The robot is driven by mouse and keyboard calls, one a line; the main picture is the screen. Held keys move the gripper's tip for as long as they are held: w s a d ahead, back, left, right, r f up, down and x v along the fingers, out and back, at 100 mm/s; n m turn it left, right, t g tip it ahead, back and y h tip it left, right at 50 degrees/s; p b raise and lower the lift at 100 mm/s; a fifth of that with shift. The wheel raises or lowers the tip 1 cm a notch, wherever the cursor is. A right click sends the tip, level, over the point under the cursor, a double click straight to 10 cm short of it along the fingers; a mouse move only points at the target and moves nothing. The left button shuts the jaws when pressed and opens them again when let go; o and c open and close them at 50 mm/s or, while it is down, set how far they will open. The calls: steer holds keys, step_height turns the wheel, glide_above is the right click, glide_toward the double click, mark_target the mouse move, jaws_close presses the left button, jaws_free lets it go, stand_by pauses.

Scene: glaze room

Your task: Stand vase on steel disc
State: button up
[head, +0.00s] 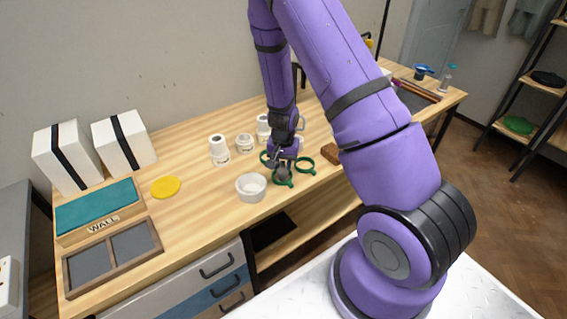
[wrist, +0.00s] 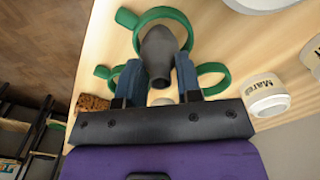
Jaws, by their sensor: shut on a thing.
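My gripper (head: 283,160) is low over the middle of the wooden bench. It is shut on a dark grey vase (head: 283,173) with a narrow neck. In the wrist view the vase (wrist: 160,52) is between the two blue fingers of my gripper (wrist: 158,78), its narrow open end toward the camera. The vase's wide end overlaps a green ring (wrist: 187,14) in that view; I cannot tell whether it touches the bench. I cannot make out a steel disc in either view.
Green rings (head: 305,165) lie around the vase. A white bowl (head: 251,188) stands just left, with white jars (head: 219,150) behind. A brown block (head: 330,153) is to the right. A yellow disc (head: 166,187) and a divided tray (head: 112,258) lie left, with clear bench between disc and bowl.

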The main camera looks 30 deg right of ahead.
steer(key=o, duration=0.8)
